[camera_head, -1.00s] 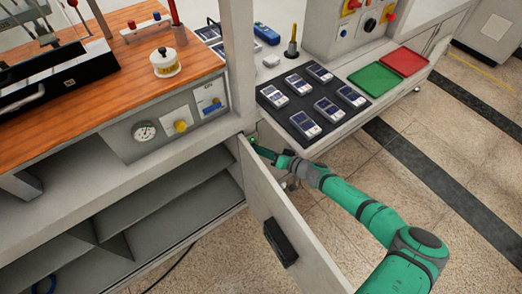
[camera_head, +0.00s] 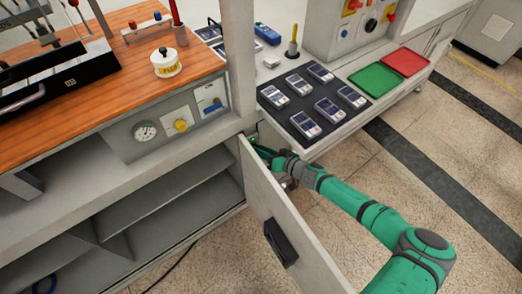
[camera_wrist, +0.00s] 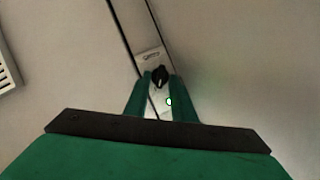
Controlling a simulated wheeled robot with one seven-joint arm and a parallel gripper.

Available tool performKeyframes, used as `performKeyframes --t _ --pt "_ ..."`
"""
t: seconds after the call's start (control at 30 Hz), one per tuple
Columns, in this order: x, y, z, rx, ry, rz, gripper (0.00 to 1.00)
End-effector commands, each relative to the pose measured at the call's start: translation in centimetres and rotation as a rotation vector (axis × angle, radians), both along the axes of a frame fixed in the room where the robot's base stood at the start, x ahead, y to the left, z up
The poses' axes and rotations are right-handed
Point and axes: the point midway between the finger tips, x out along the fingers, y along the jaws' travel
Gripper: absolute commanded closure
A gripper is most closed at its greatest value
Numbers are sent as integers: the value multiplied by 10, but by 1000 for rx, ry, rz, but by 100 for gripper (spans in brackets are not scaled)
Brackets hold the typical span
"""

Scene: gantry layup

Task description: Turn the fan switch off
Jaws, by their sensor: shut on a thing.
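The fan switch appears to be a small black rotary knob (camera_wrist: 160,74) on a narrow white plate (camera_wrist: 151,58) in the wrist view. A green lamp (camera_wrist: 169,101) glows on the plate below the knob. My gripper (camera_wrist: 159,79) has its green fingers on both sides of the knob and is shut on it. The knob's lower part is between the fingertips, and its exact pointing is too small to tell. In the head view my gripper (camera_head: 259,147) reaches in beside the post, partly hidden behind the open cabinet door; the knob is hidden there.
The open cabinet door (camera_head: 283,215) stands close to the left of my arm. A shelf with a black mat (camera_head: 309,92) of several meters, a green tray (camera_head: 373,79) and a red tray (camera_head: 404,61) lies just above my gripper. The floor at the right is clear.

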Motion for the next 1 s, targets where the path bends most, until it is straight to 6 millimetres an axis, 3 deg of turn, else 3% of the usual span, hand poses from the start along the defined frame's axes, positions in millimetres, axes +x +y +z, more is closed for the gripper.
performKeyframes --t 0.3,0.33,0.7,1.0 --pt "1 -1 0 -9 -6 -2 99" --pt "1 -1 0 -9 -6 -2 73" --pt "-2 -4 2 -7 -6 -2 73" --pt "-32 -38 18 -9 -6 -3 73"
